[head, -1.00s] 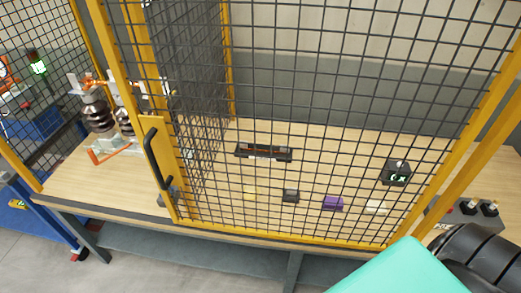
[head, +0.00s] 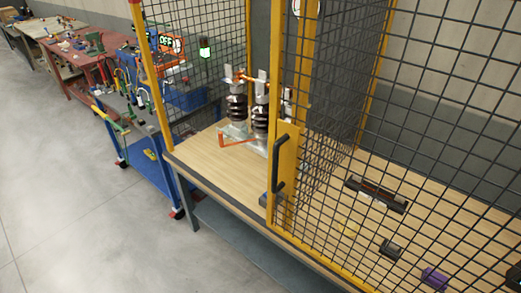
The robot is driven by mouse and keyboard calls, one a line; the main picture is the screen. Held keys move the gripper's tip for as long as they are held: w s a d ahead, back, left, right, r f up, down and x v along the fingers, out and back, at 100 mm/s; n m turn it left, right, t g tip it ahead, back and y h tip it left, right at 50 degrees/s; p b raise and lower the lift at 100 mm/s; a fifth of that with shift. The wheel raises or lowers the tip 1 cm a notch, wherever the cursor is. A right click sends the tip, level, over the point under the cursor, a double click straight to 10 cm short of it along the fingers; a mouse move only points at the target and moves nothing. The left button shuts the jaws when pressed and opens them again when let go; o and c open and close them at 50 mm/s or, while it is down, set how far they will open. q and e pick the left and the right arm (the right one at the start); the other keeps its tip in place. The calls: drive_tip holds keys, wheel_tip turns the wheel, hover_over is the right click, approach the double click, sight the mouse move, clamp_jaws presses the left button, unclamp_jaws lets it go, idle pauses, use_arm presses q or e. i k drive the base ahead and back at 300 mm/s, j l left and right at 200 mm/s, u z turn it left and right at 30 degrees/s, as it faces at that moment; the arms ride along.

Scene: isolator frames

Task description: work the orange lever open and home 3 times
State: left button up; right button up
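The orange lever (head: 236,141) shows low at the front of an isolator unit with dark ribbed insulators (head: 237,108) on the wooden bench. It points out to the left, toward the bench's front edge. An orange bar (head: 246,78) runs across the insulator tops. The unit stands left of the yellow post with the black door handle (head: 279,165). Part of its right side is hidden behind that post. Neither of my grippers is in view.
A yellow-framed mesh door (head: 400,120) covers the right part of the bench (head: 207,164). Behind it lie a dark bar-shaped device (head: 377,195), a small dark block (head: 390,248) and a purple block (head: 434,277). A blue cart (head: 150,160) stands left. The floor (head: 80,200) at left is clear.

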sight(259, 113)
drive_tip(key=z, duration=2.15)
drive_tip(key=j+u, duration=0.25)
drive_tip(key=j, duration=0.35)
